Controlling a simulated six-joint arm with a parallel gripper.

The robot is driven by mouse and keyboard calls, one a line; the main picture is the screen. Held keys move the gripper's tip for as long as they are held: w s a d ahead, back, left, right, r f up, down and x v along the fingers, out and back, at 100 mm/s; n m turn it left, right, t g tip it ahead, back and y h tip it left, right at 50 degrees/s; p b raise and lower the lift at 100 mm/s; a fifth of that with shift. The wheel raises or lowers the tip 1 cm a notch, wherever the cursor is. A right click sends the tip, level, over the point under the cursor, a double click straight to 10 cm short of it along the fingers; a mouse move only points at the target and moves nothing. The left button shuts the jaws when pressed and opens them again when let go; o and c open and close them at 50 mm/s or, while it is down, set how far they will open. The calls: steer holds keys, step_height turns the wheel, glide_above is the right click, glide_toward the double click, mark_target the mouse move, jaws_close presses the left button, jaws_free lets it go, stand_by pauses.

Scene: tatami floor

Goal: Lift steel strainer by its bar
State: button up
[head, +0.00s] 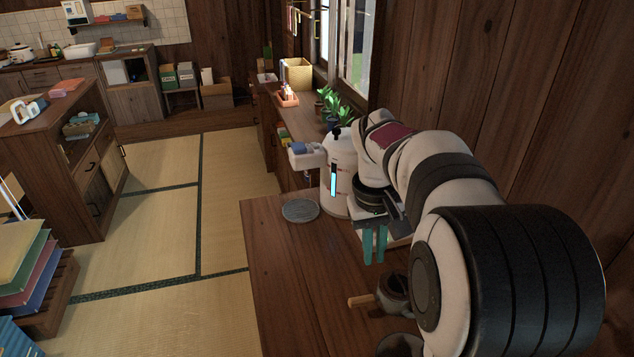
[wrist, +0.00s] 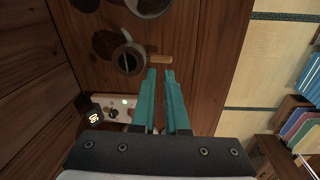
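My gripper (head: 375,262) has two teal fingers pointing down above the wooden table, with an empty gap between them. In the wrist view its fingertips (wrist: 160,72) show close to the wooden handle of a dark pot, with nothing between them. A round grey-rimmed vessel at the top edge of the wrist view (wrist: 148,8) may be the steel strainer. It is cut off there, and no bar can be made out. A round grey thing at the bottom of the head view (head: 400,345) may be the same one, partly cut off.
The dark pot (head: 395,290) has a wooden side handle and also shows in the wrist view (wrist: 129,58). A grey round disc (head: 300,210) lies at the table's far end. A white device (wrist: 115,107) with buttons stands nearby. The table's left half is clear.

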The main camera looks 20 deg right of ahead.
steer(key=n+h, duration=0.1)
glide_toward(399, 275)
steer(key=f, duration=0.2)
steer(key=s+f, duration=0.1)
steer(key=f, duration=0.4)
steer(key=shift+s+d, duration=0.15)
steer(key=shift+s, duration=0.2)
jaws_close()
stand_by(0.7)
